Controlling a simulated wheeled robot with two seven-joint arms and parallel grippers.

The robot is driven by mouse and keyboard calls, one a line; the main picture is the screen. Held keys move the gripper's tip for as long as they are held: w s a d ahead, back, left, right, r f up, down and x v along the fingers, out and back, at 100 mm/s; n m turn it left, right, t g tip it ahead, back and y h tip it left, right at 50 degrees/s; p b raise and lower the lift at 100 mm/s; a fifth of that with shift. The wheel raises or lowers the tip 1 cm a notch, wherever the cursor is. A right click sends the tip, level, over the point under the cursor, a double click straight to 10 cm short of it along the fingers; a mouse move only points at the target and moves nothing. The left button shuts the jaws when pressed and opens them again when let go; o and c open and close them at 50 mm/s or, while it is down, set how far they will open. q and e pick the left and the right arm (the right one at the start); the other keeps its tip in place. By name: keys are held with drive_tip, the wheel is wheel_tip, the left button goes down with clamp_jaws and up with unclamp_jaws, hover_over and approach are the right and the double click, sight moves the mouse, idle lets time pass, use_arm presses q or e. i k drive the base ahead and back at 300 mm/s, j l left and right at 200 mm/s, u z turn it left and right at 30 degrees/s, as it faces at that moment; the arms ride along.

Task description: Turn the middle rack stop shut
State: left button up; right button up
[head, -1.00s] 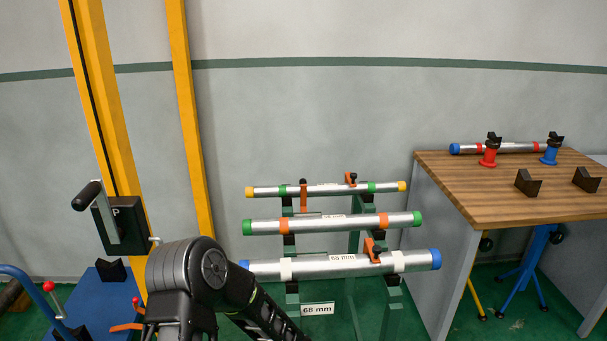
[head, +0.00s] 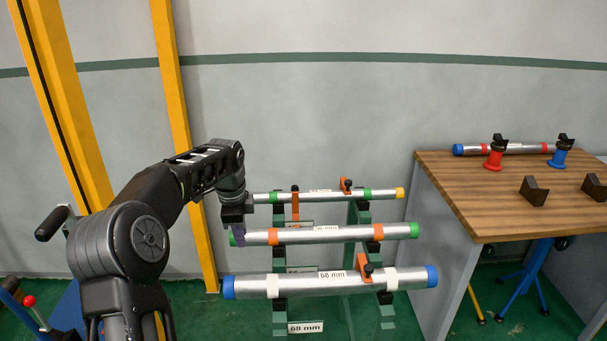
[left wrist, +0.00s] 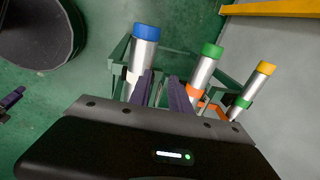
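The middle pipe (head: 300,235), silver with green ends and orange bands, lies across the rack. An upright orange stop (head: 295,208) with a dark knob rises behind it near the left post and crosses in front of the top pipe; it looks like the middle stop, standing up. My left gripper (head: 238,235) hangs fingers-down by the middle pipe's left green end, left of that stop. In the left wrist view its purple fingers (left wrist: 160,90) are apart with nothing between them, between the blue-ended and green-ended pipes. I cannot tell whether they touch a pipe. My right gripper is not in view.
The bottom pipe (head: 330,285) has blue ends and an orange stop (head: 362,264) at its right post. The top pipe (head: 330,196) has yellow on its right end and an orange stop (head: 345,185). A wooden bench (head: 480,210) stands right. Yellow posts (head: 172,100) stand left.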

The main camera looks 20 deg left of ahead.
sight(295, 188)
drive_tip(key=i, duration=1.15)
